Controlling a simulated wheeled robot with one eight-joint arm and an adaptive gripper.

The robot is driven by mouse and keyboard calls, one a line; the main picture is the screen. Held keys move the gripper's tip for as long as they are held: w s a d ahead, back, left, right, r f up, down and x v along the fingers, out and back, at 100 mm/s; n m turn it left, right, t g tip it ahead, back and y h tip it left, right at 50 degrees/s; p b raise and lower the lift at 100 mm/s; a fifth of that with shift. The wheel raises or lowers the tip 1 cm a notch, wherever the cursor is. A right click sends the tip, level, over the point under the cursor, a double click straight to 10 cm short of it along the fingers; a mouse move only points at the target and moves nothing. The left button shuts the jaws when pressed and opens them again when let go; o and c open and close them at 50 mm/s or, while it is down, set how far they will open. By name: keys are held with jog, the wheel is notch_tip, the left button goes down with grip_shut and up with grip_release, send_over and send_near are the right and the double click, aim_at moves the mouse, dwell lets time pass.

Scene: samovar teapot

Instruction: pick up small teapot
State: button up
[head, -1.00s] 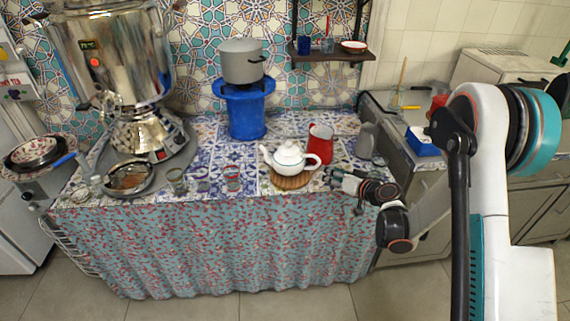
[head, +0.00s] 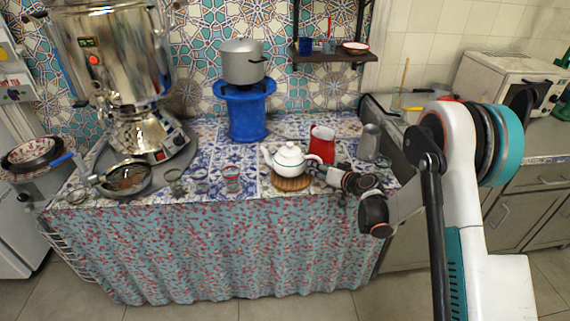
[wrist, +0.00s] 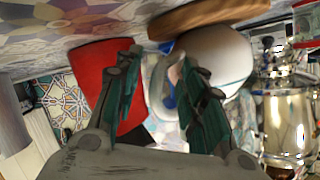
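The small white teapot (head: 290,159) stands upright on a round wooden trivet (head: 292,183) on the tiled counter. Its spout points left and its handle points right. My gripper (head: 317,170) is at the handle side, low over the counter. In the wrist view, tilted nearly upside down, my gripper (wrist: 157,60) is open. The white teapot body (wrist: 222,58) is beyond the right finger. The pale handle (wrist: 160,78) shows between the two fingers, and I cannot tell whether either finger touches it. The trivet (wrist: 205,14) is at the top.
A red pitcher (head: 322,144) stands close behind the handle; it fills the left of the wrist view (wrist: 92,78). A grey metal jug (head: 369,142) is to its right. Small glasses (head: 232,179) stand left of the teapot. A samovar (head: 125,60) and a pot on a blue stand (head: 246,112) are further left.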

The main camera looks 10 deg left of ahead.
grip_shut()
jog(key=shift+r, duration=0.15)
